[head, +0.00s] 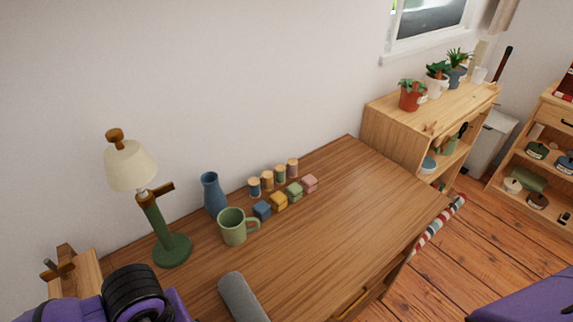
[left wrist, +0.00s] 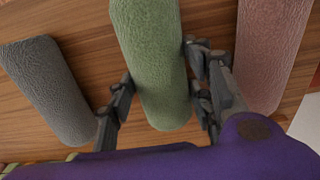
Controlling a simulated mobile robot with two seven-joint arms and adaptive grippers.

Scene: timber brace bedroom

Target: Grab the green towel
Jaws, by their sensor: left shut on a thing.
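The green towel (left wrist: 152,60) is a rolled, textured cylinder lying on the wooden surface in the left wrist view. My left gripper (left wrist: 162,80) has one finger on each side of it and is shut on it. A grey rolled towel (left wrist: 50,85) lies to its left and a pink rolled towel (left wrist: 272,50) to its right. In the head view, the grey towel (head: 242,298) shows at the desk's lower edge; the green towel there and my left gripper are out of sight. My right gripper is in neither view.
On the desk (head: 340,200) stand a lamp (head: 158,215), a blue vase (head: 213,195), a green mug (head: 233,227) and several small jars and blocks (head: 279,201). A shelf with potted plants (head: 411,95) stands at the back right. The desk's right half is clear.

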